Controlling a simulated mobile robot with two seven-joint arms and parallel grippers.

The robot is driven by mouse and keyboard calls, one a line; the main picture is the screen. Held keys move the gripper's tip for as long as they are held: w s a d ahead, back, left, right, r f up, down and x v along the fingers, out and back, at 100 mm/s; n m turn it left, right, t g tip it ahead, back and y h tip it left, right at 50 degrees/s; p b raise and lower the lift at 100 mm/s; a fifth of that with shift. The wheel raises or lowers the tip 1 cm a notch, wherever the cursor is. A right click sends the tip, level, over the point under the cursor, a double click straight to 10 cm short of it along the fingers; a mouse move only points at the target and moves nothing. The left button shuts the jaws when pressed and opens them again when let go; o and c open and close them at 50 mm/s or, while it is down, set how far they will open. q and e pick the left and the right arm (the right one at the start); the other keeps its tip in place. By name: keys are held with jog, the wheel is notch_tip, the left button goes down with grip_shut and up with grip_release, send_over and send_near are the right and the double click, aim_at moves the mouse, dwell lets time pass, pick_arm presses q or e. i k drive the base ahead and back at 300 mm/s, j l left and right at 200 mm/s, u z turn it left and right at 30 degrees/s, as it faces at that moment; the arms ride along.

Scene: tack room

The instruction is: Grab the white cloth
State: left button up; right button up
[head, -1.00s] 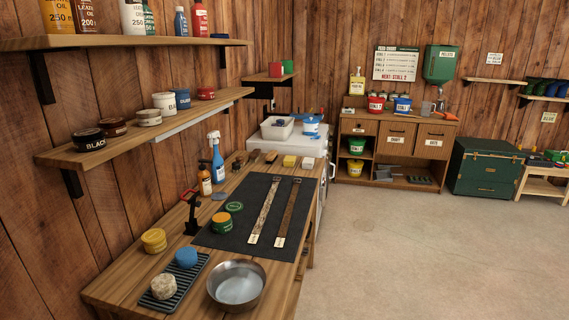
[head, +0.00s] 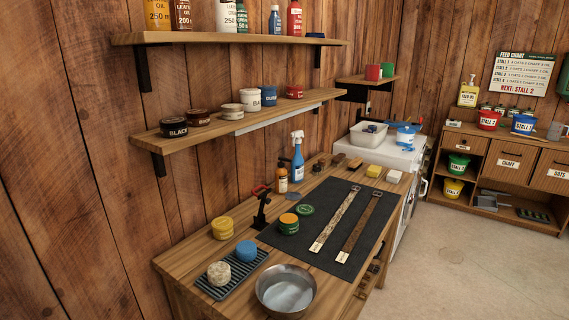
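A small white folded-looking item (head: 394,176) lies at the far right end of the wooden bench (head: 190,262), beside a similar yellow item (head: 374,170). It may be the white cloth, but it is too small to be sure. Neither of my grippers is in view.
A dark mat (head: 290,237) with two straps covers the bench middle. A metal bowl (head: 286,291) and a ribbed tray (head: 232,275) sit at the near end. A blue spray bottle (head: 298,160) stands near the wall. Shelves (head: 230,118) overhang the bench. Floor at right is clear.

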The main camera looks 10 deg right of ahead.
aim_at(394, 177)
jog(key=l+u, duration=0.5)
jog(key=l, duration=0.3)
jog(key=k+l+u, duration=0.1)
jog(key=l+u, duration=0.4)
jog(key=l, duration=0.3)
jog(key=l+u, duration=0.4)
jog(key=l, duration=0.45)
jog(key=l+u, duration=0.4)
jog(key=l, duration=2.15)
jog(key=k, duration=0.05)
